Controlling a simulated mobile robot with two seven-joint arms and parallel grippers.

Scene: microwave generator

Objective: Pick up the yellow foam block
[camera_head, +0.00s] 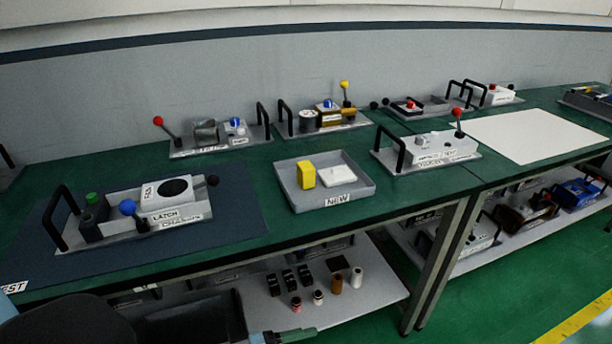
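The yellow foam block (306,175) stands upright in the left half of the grey tray labelled NEW (341,202) on the green bench. A white flat block (338,176) lies beside it, to its right, in the same tray. Nothing touches the yellow block from above. A dark rounded shape at the bottom left corner may be part of my arm.
Left of the tray, a dark mat holds a LATCH fixture (170,194) with handles and knobs. Handled fixtures (322,120) stand behind. Another fixture with a red-knobbed lever (440,147) stands to the right. A white sheet (535,135) lies farther right. Small parts sit on the lower shelf (378,288).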

